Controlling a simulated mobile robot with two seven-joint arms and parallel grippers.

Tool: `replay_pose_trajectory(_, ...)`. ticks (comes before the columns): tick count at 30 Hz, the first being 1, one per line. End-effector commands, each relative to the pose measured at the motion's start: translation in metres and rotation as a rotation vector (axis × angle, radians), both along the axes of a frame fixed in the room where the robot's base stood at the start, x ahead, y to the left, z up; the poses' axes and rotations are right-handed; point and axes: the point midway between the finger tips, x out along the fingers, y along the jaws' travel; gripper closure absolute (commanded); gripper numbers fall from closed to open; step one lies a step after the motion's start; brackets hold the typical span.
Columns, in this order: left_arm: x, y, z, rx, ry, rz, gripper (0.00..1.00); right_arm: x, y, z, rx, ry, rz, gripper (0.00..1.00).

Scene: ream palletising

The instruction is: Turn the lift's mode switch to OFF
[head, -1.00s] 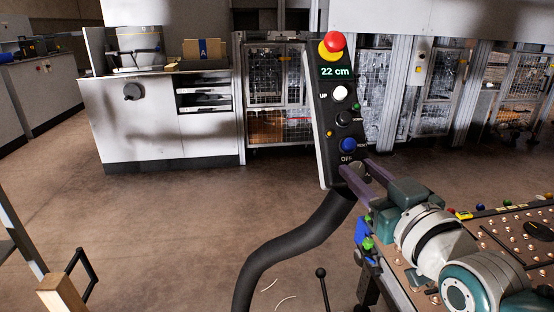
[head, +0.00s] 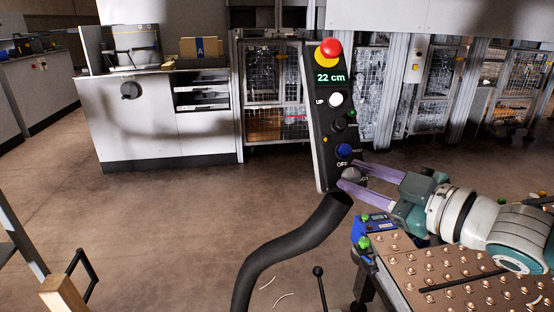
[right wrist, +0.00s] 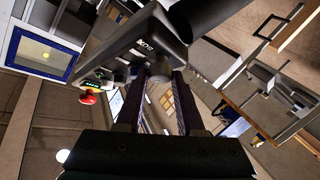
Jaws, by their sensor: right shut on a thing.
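The lift's control pendant (head: 327,130) is a dark, slightly tilted box with a green display reading 22 cm. The mode switch (head: 350,174) is a grey knob near its lower end, just under the word OFF. My right gripper (head: 350,175) reaches in from the right, its two purple-grey fingers on either side of the knob and shut on it. In the right wrist view the fingers run up to the pendant's underside (right wrist: 150,42), with the knob (right wrist: 160,70) between their tips. The knob's pointer direction is too small to read. My left gripper is out of view.
A red emergency button (head: 331,48) tops the pendant, above white, black and blue buttons. A thick black conduit (head: 290,240) curves down from it. A table with studded brown top (head: 440,270) stands at lower right. Open floor lies to the left.

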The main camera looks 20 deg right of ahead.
Motion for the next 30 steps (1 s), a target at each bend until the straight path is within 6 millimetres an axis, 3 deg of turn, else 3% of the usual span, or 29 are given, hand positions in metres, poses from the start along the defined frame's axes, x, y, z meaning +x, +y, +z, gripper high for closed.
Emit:
replay_pose_trajectory(14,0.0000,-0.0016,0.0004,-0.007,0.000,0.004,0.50,0.0001,-0.0001,0.0000,-0.012,0.002,0.008,1.00)
replay_pose_trajectory(15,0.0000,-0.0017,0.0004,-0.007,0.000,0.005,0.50,0.0001,-0.0001,0.0000,-0.012,0.002,0.008,0.59)
replay_pose_trajectory(22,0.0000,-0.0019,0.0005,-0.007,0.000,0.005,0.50,0.0001,0.0001,0.0001,-0.010,0.002,0.008,0.33)
replay_pose_trajectory(30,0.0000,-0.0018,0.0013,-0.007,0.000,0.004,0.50,-0.0013,-0.0001,0.0004,-0.009,0.002,0.008,0.33)
